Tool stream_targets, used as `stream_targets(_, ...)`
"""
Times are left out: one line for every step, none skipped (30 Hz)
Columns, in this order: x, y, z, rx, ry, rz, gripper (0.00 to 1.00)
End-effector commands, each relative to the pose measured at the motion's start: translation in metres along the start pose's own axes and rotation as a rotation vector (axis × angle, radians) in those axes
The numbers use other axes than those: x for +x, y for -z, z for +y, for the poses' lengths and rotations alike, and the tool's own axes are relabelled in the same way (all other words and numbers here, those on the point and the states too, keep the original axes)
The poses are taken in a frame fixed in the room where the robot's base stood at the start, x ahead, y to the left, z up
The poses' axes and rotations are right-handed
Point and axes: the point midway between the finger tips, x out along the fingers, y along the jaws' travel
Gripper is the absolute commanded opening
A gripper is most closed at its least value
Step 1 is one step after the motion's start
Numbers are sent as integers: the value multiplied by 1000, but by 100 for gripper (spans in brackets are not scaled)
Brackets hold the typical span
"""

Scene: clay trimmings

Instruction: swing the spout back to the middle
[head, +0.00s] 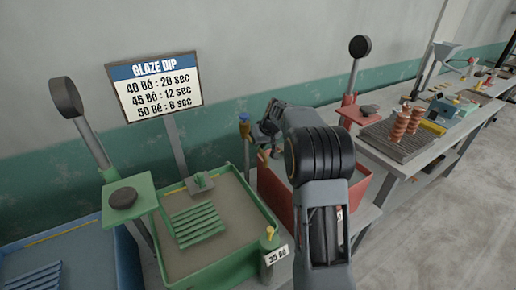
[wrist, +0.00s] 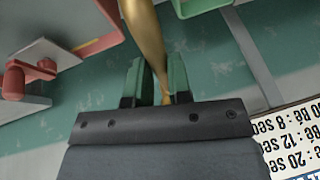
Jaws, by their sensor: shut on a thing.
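The spout (wrist: 147,36) is a brass-coloured pipe in the wrist view, running from the top edge down between the green fingers of my gripper (wrist: 156,80). The fingers are shut on it near its lower end. In the head view, a brass tap with a blue top (head: 244,120) stands on an upright pipe between the green tank (head: 254,201) and the red tank (head: 362,188). My gripper (head: 264,141) is just right of that tap, over the red tank's back left part. My arm hides most of the spout and much of the red tank there.
A sign (head: 154,86) stands behind the green tank. A blue tank (head: 125,255) is at the lower left. Dark round discs on arms rise beside the green and red tanks. A bench (head: 393,150) with ribbed coils and boxes runs right. The floor at right is clear.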

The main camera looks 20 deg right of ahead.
Motion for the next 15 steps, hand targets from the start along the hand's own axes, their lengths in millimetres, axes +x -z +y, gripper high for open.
stream_targets(1, 1, -1, -12, 4, -2, 0)
stream_targets(1, 1, -1, -18, 7, -4, 0)
stream_targets(2, 1, -2, -24, 10, -6, 0)
stream_targets(2, 1, -3, -28, 12, -7, 0)
stream_targets(2, 1, -3, -32, 13, -8, 0)
stream_targets(2, 2, -3, -35, 15, -9, 0)
stream_targets(2, 2, -4, -37, 15, -9, 0)
stream_targets(2, 2, -4, -38, 16, -9, 0)
stream_targets(2, 2, -4, -39, 16, -9, 0)
stream_targets(2, 2, -4, -40, 16, -9, 0)
stream_targets(2, 2, -4, -40, 16, -9, 0)
stream_targets(2, 2, -4, -40, 16, -10, 0)
stream_targets(2, 2, -4, -39, 16, -9, 0)
stream_targets(2, 2, -4, -39, 16, -10, 0)
stream_targets(2, 2, -4, -39, 16, -10, 0)
